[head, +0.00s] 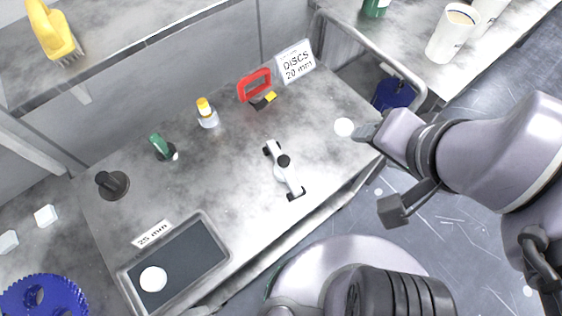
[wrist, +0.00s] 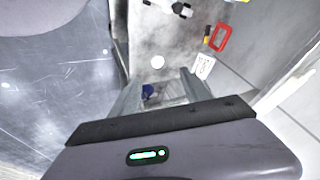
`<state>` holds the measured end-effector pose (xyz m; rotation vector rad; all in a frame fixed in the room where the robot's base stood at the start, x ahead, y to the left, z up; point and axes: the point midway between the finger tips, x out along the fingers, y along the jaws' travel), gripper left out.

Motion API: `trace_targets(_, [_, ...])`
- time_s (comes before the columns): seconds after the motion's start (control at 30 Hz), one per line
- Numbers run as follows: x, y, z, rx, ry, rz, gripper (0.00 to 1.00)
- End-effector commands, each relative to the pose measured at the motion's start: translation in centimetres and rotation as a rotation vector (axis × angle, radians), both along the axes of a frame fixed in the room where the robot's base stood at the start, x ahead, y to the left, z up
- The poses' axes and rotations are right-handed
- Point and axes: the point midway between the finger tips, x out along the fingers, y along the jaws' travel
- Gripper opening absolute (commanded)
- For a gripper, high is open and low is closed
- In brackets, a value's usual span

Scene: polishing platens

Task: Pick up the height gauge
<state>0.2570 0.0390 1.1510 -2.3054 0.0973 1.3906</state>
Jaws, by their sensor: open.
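What appears to be the height gauge, a white bar with black ends and a black round part at its middle (head: 281,168), lies on the grey bench top right of centre in the head view. It also shows at the top edge of the wrist view (wrist: 172,8), partly cut off. My gripper (head: 378,168) is open at the bench's right edge, to the right of the gauge and apart from it. In the wrist view my two fingers (wrist: 162,78) stand apart with nothing held between them.
A white disc (head: 344,127) lies near my gripper. A red frame (head: 254,85), a "DISCS 20 mm" sign (head: 296,63), a yellow-capped bottle (head: 207,113) and a green-handled tool (head: 162,147) stand behind. A dark tray (head: 218,232) is at front left. Bench around the gauge is clear.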

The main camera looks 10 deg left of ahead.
Motion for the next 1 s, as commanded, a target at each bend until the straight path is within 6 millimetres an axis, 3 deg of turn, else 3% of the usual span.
trace_targets(0.2, [1.1,0.9,0.5,-0.022,0.051,0.065,0.55])
trace_targets(0.27, [2.7,2.3,0.8,-0.058,0.122,0.160,0.55])
trace_targets(0.37, [6.1,6.3,-0.1,-0.148,0.262,0.373,0.55])
trace_targets(0.5, [8.8,12.3,-4.3,-0.280,0.425,0.646,0.55])
trace_targets(0.63, [9.3,15.9,-8.0,-0.364,0.509,0.798,0.55])
trace_targets(0.77, [9.2,16.9,-10.5,-0.391,0.536,0.848,0.55])
trace_targets(1.0, [8.3,16.4,-17.9,-0.391,0.539,0.845,0.55])
